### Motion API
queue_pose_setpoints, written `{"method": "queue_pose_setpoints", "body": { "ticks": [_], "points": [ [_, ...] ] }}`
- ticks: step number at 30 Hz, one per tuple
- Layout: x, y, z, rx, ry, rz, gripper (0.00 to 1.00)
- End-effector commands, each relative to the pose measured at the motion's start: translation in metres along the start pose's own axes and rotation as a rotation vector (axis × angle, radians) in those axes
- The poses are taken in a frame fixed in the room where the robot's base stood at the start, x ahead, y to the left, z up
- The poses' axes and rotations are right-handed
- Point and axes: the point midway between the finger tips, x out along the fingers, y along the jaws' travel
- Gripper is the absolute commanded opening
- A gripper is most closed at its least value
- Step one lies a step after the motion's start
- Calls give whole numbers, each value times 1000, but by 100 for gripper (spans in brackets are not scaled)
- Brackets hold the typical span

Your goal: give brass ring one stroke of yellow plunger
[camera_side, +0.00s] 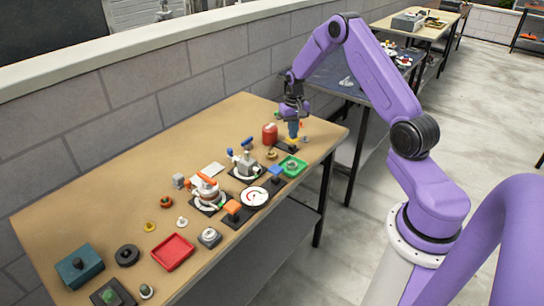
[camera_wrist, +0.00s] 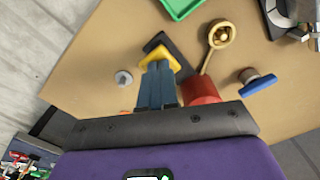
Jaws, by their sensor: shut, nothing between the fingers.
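The yellow plunger (camera_wrist: 160,53) sits on a dark base (camera_wrist: 180,58) near the far right end of the table. In the side view its yellow part (camera_side: 291,139) shows just below my fingers. My gripper (camera_wrist: 157,66) is shut and empty, its blue fingers pointing down at the plunger; it also shows in the side view (camera_side: 293,135). The fingertips are at or just above the plunger's top; I cannot tell if they touch.
A red canister (camera_side: 270,134) stands close beside my gripper. A grey bolt-like piece (camera_wrist: 124,77) and a blue-handled piece (camera_wrist: 258,82) flank the fingers.

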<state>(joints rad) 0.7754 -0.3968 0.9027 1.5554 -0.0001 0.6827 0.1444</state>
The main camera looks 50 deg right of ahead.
Motion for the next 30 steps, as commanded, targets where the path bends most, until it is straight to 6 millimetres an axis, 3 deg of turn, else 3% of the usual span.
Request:
{"method": "queue_pose_setpoints", "body": {
  "ticks": [17,30],
  "points": [
    [20,0,0,1,-2,0,0],
    [17,0,0,1,-1,0,0]
  ]
}}
